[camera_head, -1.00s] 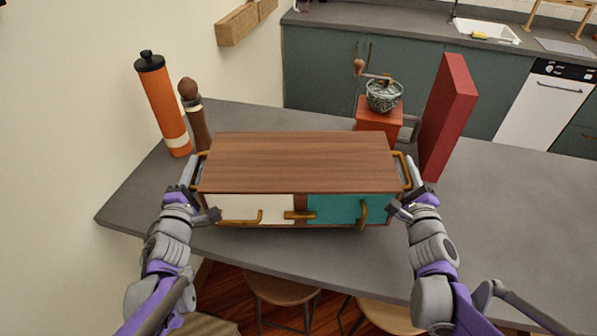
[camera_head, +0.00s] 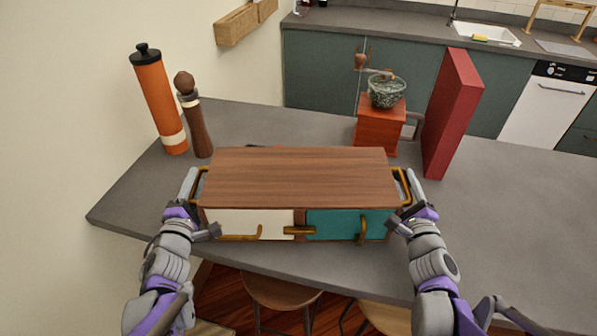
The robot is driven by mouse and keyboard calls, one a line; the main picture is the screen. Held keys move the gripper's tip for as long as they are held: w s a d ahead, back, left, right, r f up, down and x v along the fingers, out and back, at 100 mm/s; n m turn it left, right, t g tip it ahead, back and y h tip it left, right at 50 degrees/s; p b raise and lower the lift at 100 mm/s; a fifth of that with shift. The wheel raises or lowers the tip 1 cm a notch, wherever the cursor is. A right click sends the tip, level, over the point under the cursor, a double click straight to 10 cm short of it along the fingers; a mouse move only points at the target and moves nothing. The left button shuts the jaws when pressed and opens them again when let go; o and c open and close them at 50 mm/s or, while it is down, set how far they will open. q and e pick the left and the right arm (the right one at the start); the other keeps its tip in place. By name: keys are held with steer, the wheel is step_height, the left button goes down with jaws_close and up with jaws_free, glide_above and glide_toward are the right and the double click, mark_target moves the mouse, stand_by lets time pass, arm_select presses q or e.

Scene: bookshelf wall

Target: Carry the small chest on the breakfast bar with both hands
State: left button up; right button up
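The small chest (camera_head: 300,178) has a brown wood top, a white door (camera_head: 240,222) and a teal door (camera_head: 335,222), with brass handles on front and sides. It is level above the grey breakfast bar (camera_head: 500,205); whether its underside touches the bar is hidden. My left gripper (camera_head: 200,205) is at the chest's left side handle, with fingers apart around the handle and front left corner. My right gripper (camera_head: 408,205) is at the right side handle in the same way. The chest moves along with both grippers. The exact finger contacts are hidden.
An orange canister (camera_head: 160,100) and a brown mill (camera_head: 196,120) stand behind the chest at left. A red grinder (camera_head: 380,128) and a tall red box (camera_head: 452,115) stand behind it at right. The bar is clear further right. Stools (camera_head: 280,291) stand below the front edge.

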arm_select(q)
steer(key=shift+o, duration=0.4)
steer(key=shift+a, duration=0.1)
arm_select(e)
steer(key=shift+o, duration=0.4)
arm_select(q)
steer(key=s, duration=1.1)
steer(key=shift+s, duration=0.4)
arm_select(e)
steer(key=s, duration=1.2)
arm_select(q)
steer(key=shift+f, duration=0.1)
